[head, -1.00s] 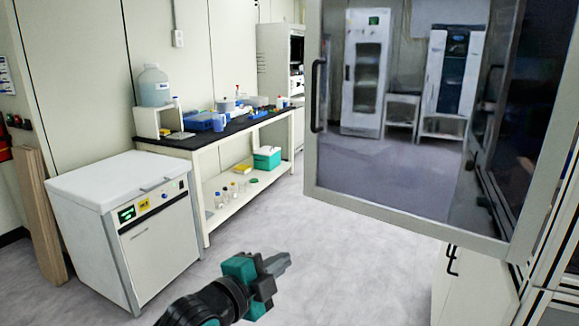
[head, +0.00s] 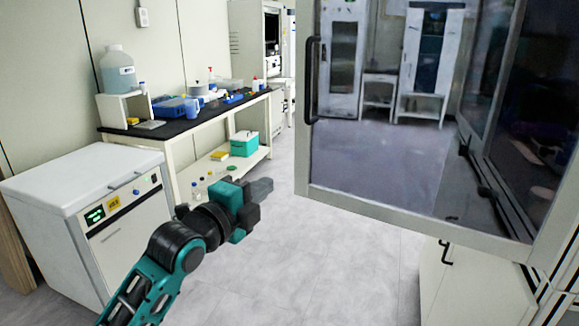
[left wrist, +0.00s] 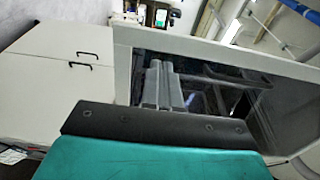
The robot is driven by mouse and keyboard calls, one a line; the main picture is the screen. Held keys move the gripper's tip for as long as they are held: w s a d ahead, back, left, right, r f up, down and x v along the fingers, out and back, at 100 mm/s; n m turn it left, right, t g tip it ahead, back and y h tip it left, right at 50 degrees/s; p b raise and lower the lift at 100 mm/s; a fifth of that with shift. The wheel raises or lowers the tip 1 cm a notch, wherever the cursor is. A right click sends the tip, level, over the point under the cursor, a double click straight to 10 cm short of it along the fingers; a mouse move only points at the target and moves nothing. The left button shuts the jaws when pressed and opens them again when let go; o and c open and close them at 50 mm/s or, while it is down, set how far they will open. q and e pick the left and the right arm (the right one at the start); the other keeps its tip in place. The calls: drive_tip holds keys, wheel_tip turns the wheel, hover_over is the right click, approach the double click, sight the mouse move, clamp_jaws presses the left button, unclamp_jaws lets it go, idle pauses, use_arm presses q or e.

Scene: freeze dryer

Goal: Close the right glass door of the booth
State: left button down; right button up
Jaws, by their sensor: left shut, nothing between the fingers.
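The right glass door (head: 385,130) stands swung open at the right of the head view, with a pale frame and a dark vertical handle (head: 311,80) on its left edge. My left gripper (head: 262,189) is shut and empty, left of the door's lower left corner in the picture and apart from it. In the left wrist view the shut fingers (left wrist: 157,85) appear in front of the door's dark glass (left wrist: 260,100), with a dark bar like the handle (left wrist: 225,77) beyond them. My right gripper is not in view.
The booth's cabinet (head: 470,285) with a dark handle stands under the door at the right. A white chest unit (head: 85,215) and a black-topped bench (head: 190,122) with bottles and boxes stand at the left. The floor (head: 320,260) between is clear.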

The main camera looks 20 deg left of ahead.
sight(298, 162)
use_arm(q)
drive_tip(key=x, duration=1)
drive_tip(key=shift+w, duration=0.25)
drive_tip(key=shift+w, duration=0.15)
